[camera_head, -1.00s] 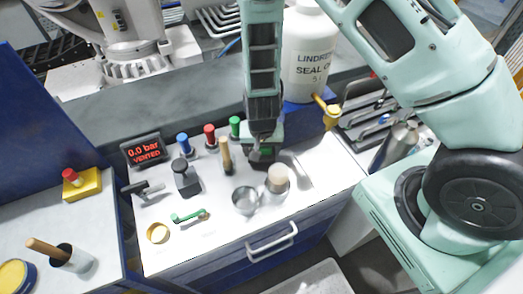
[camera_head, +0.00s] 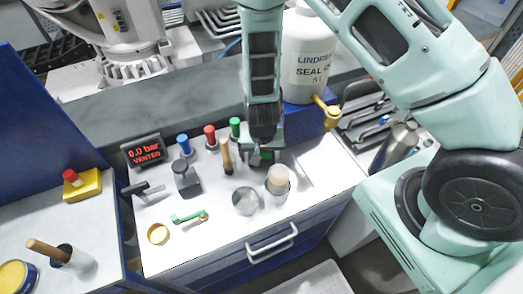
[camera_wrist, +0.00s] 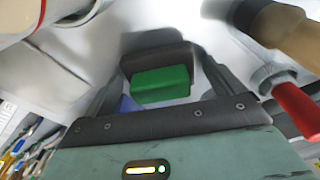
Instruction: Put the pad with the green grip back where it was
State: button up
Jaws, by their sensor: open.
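The pad with the green grip is a dark block with a bright green bar on it (camera_wrist: 160,84). It sits between the two fingers in the wrist view. In the head view only a bit of green (camera_head: 267,155) shows beneath my gripper (camera_head: 262,156), which hides most of it. My gripper is open, with a finger on either side of the pad (camera_wrist: 160,62). Whether the pad touches the white worktop is hard to tell.
Close by are a wooden-handled tool (camera_head: 226,157), a metal cup (camera_head: 245,201), another cup with a pale top (camera_head: 278,180) and red (camera_head: 210,136), blue (camera_head: 184,144) and green (camera_head: 235,127) handles. A white bottle (camera_head: 307,60) stands behind. Bare worktop lies at right (camera_head: 322,172).

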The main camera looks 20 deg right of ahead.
notch_tip(320, 180, up, 12)
jog(key=s, duration=0.1)
jog(key=s+a+r+n+g+y, duration=0.1)
jog(key=s+a+r+n+y, duration=0.2)
jog(key=s+a+r+n, duration=0.6)
jog(key=s+d+r+n+h, duration=0.1)
jog(key=s+d+r+n, duration=0.1)
jog(key=s+r, duration=0.6)
jog(key=shift+s+d+r+n+h+b, duration=0.35)
jog(key=shift+s+n, duration=0.25)
jog(key=shift+s, duration=0.45)
jog(key=shift+f, duration=0.1)
notch_tip(320, 180, down, 7)
jog(key=b, duration=0.7)
